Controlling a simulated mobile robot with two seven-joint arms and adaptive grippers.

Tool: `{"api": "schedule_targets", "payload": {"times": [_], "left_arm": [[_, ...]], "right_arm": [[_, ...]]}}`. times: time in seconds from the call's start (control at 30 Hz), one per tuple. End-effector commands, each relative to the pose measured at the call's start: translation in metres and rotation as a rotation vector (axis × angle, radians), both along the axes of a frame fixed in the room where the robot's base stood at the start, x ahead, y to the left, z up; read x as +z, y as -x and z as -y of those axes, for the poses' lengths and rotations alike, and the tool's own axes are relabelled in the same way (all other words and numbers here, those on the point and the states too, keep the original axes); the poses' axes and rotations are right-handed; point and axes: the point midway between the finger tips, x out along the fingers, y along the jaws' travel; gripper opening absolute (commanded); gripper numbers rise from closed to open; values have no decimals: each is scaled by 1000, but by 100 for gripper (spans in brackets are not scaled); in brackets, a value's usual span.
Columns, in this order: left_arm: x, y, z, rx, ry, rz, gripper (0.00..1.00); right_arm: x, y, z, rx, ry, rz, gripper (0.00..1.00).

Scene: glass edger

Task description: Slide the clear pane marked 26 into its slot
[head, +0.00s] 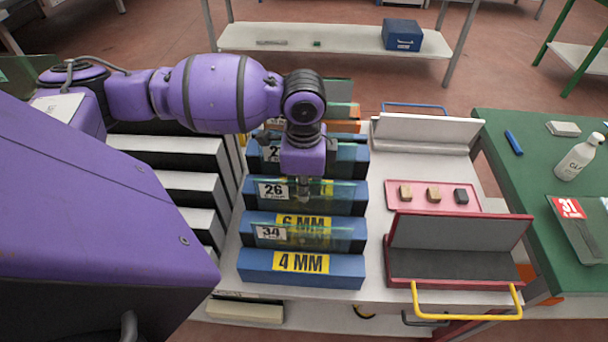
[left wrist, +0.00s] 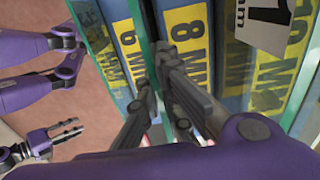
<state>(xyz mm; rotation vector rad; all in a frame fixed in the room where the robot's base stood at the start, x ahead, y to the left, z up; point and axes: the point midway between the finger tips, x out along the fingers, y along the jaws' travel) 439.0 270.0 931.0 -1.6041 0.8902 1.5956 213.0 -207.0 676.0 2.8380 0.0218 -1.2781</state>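The clear pane marked 26 (head: 335,198) stands upright in the rack between the block labelled 6 MM (head: 255,224) and the 8 MM block behind it. My left gripper (head: 303,192) points down at its top edge. In the left wrist view the fingers (left wrist: 158,95) lie on either side of the pane's greenish edge and look shut on it. The 8 MM block (left wrist: 186,20) is to its right and the 6 MM block (left wrist: 122,35) to its left. The pane's lower edge is hidden. My right gripper (left wrist: 68,131) is open and empty in that view.
A pane marked 34 (head: 315,237) stands in front, behind the 4 MM block (head: 255,265). Other panes stand farther back. To the right are a red-framed grey holder (head: 460,232), a pink tray (head: 448,187) with small blocks, and a green table (head: 520,180) with a bottle (head: 580,158).

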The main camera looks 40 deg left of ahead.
Motion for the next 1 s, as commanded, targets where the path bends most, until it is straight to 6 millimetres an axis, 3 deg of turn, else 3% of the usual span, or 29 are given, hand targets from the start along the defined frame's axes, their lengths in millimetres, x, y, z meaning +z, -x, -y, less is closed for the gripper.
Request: {"api": "schedule_targets", "payload": {"times": [0.83, 1.0], "left_arm": [[-7, 0, 0, 0, 0, 1, 0], [-7, 0, 0, 0, 0, 1, 25]], "right_arm": [[3, -3, -2, -5, -5, 6, 40], [3, -3, -2, -4, -4, 5, 40]]}}
